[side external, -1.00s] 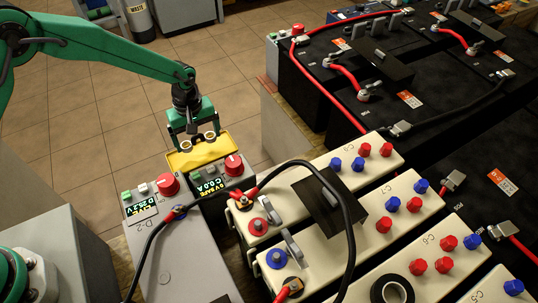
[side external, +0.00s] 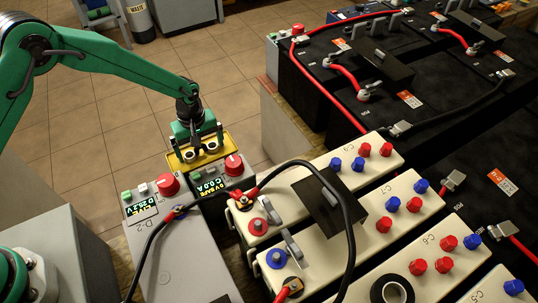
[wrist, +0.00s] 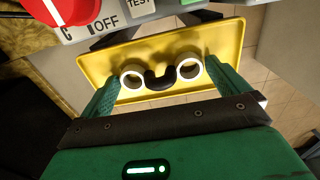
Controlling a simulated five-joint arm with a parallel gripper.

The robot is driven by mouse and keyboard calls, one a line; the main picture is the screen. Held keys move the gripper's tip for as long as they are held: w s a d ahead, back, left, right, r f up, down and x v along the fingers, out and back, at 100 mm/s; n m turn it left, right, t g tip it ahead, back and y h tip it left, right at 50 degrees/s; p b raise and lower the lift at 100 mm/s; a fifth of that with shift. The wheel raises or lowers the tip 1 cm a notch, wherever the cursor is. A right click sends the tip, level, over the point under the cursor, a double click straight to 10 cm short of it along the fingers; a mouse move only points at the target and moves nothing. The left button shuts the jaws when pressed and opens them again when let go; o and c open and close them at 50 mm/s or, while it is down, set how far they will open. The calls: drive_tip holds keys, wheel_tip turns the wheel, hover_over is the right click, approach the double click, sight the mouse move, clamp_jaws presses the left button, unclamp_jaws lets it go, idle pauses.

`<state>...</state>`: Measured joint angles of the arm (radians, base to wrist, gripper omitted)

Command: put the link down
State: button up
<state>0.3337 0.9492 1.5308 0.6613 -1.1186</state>
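The link (side external: 200,152) has two pale ring ends joined by a dark curved middle, seen clearly in the wrist view (wrist: 160,81). My gripper (side external: 198,146) points down, with one green finger against the outer side of each ring, so it looks shut on the link across its length. In the wrist view, my gripper's fingers (wrist: 162,84) hide none of the rings' faces. A shallow yellow tray (side external: 227,141) lies beneath the link, which appears within the tray's outline. I cannot tell whether the link touches the tray's floor.
Control boxes with a red knob (side external: 169,185) and another red knob (side external: 233,165) stand close in front of the tray. A black cable (side external: 346,210) arches over the cream battery cells (side external: 290,220) to the right.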

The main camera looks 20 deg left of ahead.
drive_tip(key=shift+r, duration=0.1)
wheel_tip(320, 180, up, 12)
idle(0.9)
drive_tip(key=shift+r, duration=0.15)
idle(0.3)
